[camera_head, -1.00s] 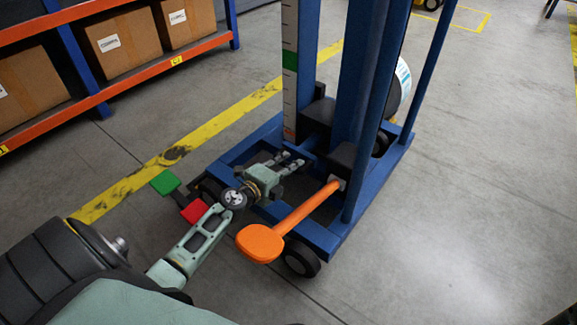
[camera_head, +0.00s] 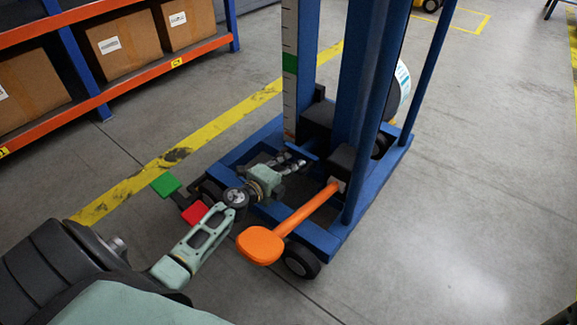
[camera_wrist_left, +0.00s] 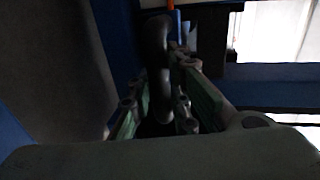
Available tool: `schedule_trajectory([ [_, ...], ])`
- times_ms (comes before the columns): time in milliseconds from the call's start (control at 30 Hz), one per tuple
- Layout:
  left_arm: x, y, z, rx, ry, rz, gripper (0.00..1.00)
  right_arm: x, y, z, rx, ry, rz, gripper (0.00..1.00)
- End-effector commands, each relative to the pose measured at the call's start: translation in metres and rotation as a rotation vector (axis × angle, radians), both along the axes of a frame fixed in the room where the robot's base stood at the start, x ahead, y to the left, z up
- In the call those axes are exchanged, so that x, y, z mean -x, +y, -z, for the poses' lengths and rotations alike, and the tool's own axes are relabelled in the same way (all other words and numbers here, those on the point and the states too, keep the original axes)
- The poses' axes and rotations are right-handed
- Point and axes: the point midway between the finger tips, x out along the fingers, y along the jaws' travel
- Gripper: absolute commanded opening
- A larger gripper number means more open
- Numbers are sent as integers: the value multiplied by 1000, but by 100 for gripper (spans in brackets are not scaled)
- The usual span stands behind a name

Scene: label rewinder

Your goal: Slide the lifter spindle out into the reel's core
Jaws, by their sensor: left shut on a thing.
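The blue lifter (camera_head: 345,215) stands on the floor, with a black carriage block (camera_head: 318,117) low on its mast. The reel (camera_head: 403,82), with a white and blue face, is largely hidden behind the mast. My left gripper (camera_head: 297,163) reaches over the lifter's base to the mast's near side. In the left wrist view my left gripper (camera_wrist_left: 166,108) is shut on a dark rounded bar (camera_wrist_left: 154,60) that looks like a handle. I cannot make out the spindle or the reel's core; the mast hides that side. My right gripper is not in view.
An orange lever (camera_head: 305,210) sticks out close beside my left gripper. A green pedal (camera_head: 165,184) and a red pedal (camera_head: 194,212) are at the base's left. A shelf with boxes (camera_head: 122,45) stands at the upper left. The floor on the right is clear.

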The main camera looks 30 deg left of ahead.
Motion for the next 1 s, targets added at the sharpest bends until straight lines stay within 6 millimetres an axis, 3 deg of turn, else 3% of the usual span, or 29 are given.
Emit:
schedule_trajectory([
  [267, -1, -4, 0, -2, -2, 6, 36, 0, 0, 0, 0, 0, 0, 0],
  [633, 3, -1, -1, -4, -1, 2, 36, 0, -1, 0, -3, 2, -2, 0],
  [767, 18, 1, -3, -6, 1, 2, 36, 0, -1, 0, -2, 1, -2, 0],
  [1000, 64, 2, -13, -3, 1, 7, 36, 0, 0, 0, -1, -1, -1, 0],
])
